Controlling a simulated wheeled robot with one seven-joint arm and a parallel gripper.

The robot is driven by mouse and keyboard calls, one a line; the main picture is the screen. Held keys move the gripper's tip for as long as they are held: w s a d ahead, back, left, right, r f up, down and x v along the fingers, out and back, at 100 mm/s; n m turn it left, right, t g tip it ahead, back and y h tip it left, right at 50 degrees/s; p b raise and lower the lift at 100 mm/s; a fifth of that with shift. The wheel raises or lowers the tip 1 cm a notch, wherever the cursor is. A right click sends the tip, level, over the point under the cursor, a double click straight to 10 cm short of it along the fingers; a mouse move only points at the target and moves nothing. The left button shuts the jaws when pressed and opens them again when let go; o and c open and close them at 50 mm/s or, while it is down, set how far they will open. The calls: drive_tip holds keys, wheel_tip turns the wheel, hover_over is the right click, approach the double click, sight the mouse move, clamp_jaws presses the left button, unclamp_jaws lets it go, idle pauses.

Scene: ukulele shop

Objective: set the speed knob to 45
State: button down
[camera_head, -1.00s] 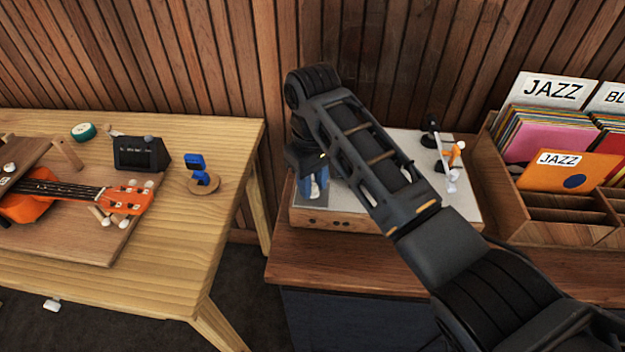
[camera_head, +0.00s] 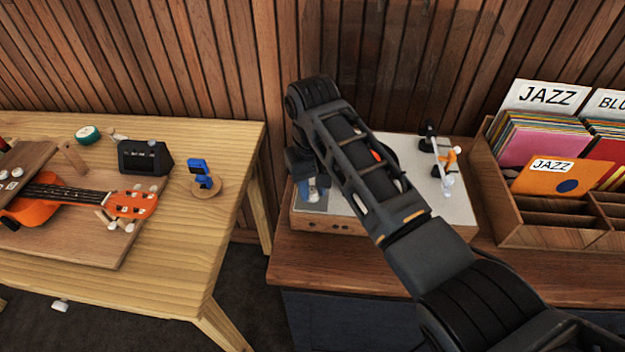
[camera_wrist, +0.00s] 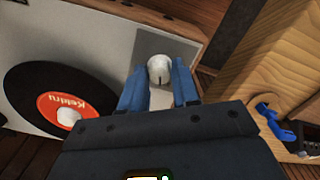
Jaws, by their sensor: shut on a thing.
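The record player (camera_head: 460,205) stands on the wooden cabinet, mostly behind my arm in the head view. In the wrist view its speed knob (camera_wrist: 159,69) is a round, pale knob with a dark pointer line, on a grey panel (camera_wrist: 152,45) at the player's corner. My gripper (camera_wrist: 160,88) has its blue fingers on either side of the knob, shut on it. In the head view my gripper (camera_head: 308,190) shows only in part, low over the player's left end. No scale numbers can be read in either view. A black record (camera_wrist: 45,98) with a red label lies on the platter.
Left of the player is a wooden table (camera_head: 180,255) with an orange ukulele (camera_head: 40,205), a dark tuner display (camera_head: 143,157) and a blue clip-on device (camera_head: 200,173) on a round stand. A record crate (camera_head: 550,235) stands close on the right.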

sight(313, 191)
drive_tip(key=m, duration=0.5)
drive_tip(key=shift+a+m+p, duration=0.1)
drive_tip(key=shift+m+p, duration=0.2)
drive_tip(key=shift+p, duration=0.05)
drive_tip(key=m, duration=0.4)
drive_tip(key=shift+w+r+m, duration=0.1)
drive_tip(key=shift+m, duration=0.3)
drive_tip(key=c, duration=0.8)
unclamp_jaws()
drive_tip(key=shift+c, duration=0.2)
drive_tip(key=shift+r+b, duration=0.55)
drive_tip(key=shift+r, duration=3.3)
